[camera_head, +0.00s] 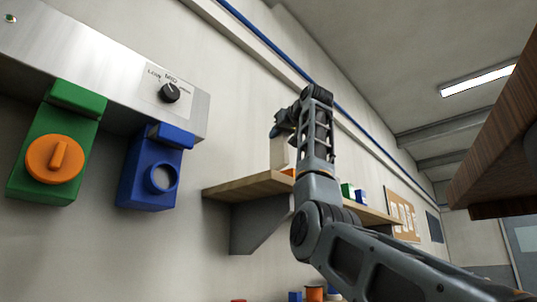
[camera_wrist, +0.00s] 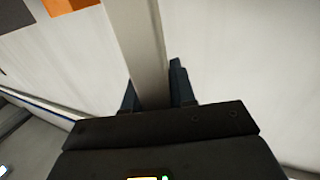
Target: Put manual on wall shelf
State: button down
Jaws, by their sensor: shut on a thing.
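The wall shelf (camera_head: 250,187) is a wooden board on a grey bracket, left of my arm in the head view. A pale beige slab, which I take to be the manual (camera_head: 279,153), is upright just above the shelf's near end. I cannot tell whether it touches the board. My gripper (camera_head: 277,130) is above it. In the wrist view the manual (camera_wrist: 143,45) runs as a narrow pale strip between the two dark fingers (camera_wrist: 155,88), which are shut on it. My arm hides part of the shelf.
Green and blue items (camera_head: 350,193) stand farther along the shelf. On the left wall hang a metal panel with a knob (camera_head: 169,93), a green box with an orange dial (camera_head: 55,153) and a blue box (camera_head: 150,175). A dark wooden overhang (camera_head: 500,140) is at right.

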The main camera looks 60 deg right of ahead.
jog(key=w+a+f, duration=0.1)
jog(key=w+f, duration=0.2)
jog(key=f, duration=0.3)
dwell(0.4)
jog(key=c, duration=0.9)
grip_release()
jog(key=shift+f, duration=0.15)
jog(key=b+v, duration=0.1)
jog(key=v, duration=0.5)
jog(key=b+v, duration=0.2)
jog(key=v, duration=0.4)
jog(key=shift+r, duration=0.2)
